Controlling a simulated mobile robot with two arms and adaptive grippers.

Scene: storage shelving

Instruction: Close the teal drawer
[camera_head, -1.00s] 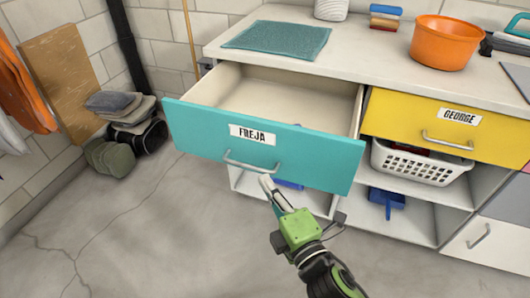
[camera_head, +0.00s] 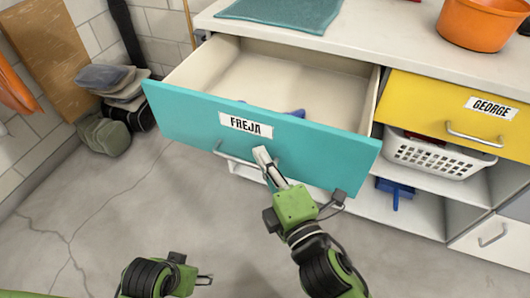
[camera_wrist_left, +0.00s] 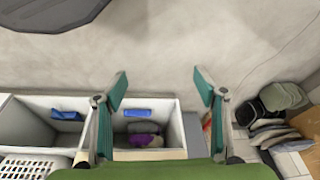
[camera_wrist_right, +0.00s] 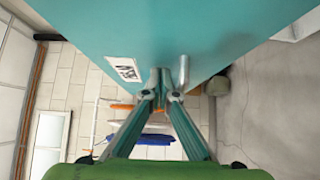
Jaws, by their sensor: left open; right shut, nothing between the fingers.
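The teal drawer (camera_head: 320,150), labelled FREJA, is pulled well out of the white cabinet; its pale inside shows, with a small blue thing (camera_head: 291,114) in it. Its metal handle (camera_head: 225,155) is partly hidden by my right gripper (camera_head: 263,156). That gripper is shut and empty, its tips at the drawer front beside the handle, below the label. The right wrist view shows its closed fingers (camera_wrist_right: 160,78) close to the teal front (camera_wrist_right: 210,30); contact is unclear. My left gripper (camera_head: 206,280) is low in front; the left wrist view shows its fingers (camera_wrist_left: 161,88) open and empty.
The yellow GEORGE drawer (camera_head: 430,100) is shut, right of the teal one. A white basket (camera_head: 440,160) sits below it. Cushions (camera_head: 105,85) lie by the left wall. The floor (camera_head: 110,190) in front is clear. An orange bowl (camera_head: 482,22) stands on the countertop.

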